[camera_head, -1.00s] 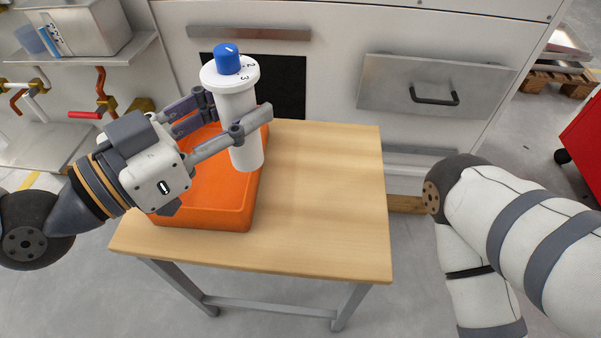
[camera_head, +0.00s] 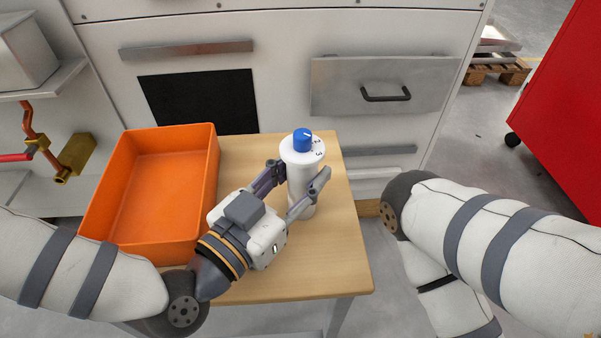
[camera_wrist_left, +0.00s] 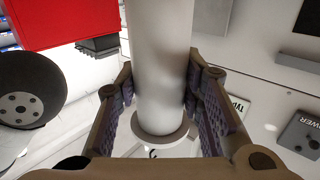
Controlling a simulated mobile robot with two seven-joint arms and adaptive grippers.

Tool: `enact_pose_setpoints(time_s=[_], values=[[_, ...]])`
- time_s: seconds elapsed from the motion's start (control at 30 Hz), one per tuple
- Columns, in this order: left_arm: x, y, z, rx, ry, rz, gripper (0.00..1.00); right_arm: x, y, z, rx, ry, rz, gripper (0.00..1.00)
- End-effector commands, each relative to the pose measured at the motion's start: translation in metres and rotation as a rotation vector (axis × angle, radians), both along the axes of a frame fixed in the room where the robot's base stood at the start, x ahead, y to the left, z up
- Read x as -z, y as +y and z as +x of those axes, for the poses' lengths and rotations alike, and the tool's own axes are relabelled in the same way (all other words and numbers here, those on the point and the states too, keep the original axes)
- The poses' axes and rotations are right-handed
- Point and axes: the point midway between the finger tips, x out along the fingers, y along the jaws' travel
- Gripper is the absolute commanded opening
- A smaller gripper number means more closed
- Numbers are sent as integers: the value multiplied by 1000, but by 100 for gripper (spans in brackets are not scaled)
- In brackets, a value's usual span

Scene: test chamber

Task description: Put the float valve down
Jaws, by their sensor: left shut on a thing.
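The float valve (camera_head: 302,178) is a white cylinder with a wider top collar and a blue knob. It is upright over the right part of the wooden table (camera_head: 335,255). My left gripper (camera_head: 294,186) is shut on its body from the front left. The left wrist view also shows the float valve (camera_wrist_left: 160,70) between both finger pads. I cannot tell whether its base touches the table top. Of my right arm only links show at the right; its gripper is outside the picture.
An empty orange bin (camera_head: 165,190) stands on the table's left part, left of the float valve. A white cabinet with a metal drawer (camera_head: 385,85) stands behind. A red cabinet (camera_head: 565,110) is at the far right. Bare table lies around the valve.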

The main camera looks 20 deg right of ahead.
Motion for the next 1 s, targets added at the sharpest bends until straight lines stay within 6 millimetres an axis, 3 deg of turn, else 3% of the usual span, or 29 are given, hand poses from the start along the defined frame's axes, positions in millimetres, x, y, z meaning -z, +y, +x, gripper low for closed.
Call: enact_pose_setpoints(time_s=[0.57,0.6,0.67,1.0], values=[[17,1,-1,1,9,8,2,4,0,-1,0,5,0,0],[18,1,-1,2,11,9,44,4,0,-1,0,5,0,0],[18,1,-1,2,12,10,55,4,0,-1,0,5,0,0],[13,0,-1,1,12,11,55,2,0,-1,0,3,0,0]])
